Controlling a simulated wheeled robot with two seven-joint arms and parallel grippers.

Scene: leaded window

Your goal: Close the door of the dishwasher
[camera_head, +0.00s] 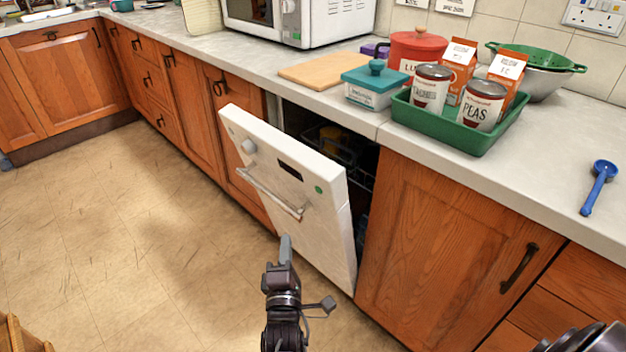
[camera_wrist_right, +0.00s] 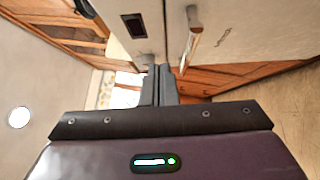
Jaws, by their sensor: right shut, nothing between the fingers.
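The white dishwasher door (camera_head: 285,205) stands partly open, its top edge tilted out from the cabinet front. It has a knob, a dark display, a green round mark and a bar handle (camera_head: 270,194). Behind it the dark inside (camera_head: 330,135) with a rack shows. My right gripper (camera_head: 285,240) is shut and empty, in front of the door's outer face below the handle's right end. In the right wrist view, the closed fingers (camera_wrist_right: 159,72) point toward the door front (camera_wrist_right: 240,30), beside the handle (camera_wrist_right: 193,35). Whether they touch it I cannot tell. My left gripper is not in view.
Wooden cabinets (camera_head: 440,250) flank the dishwasher. The counter above holds a green tray (camera_head: 455,132) with cans and cartons, a teal-lidded box (camera_head: 374,86), a cutting board (camera_head: 325,70) and a microwave (camera_head: 300,20). The floor (camera_head: 130,230) in front is clear.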

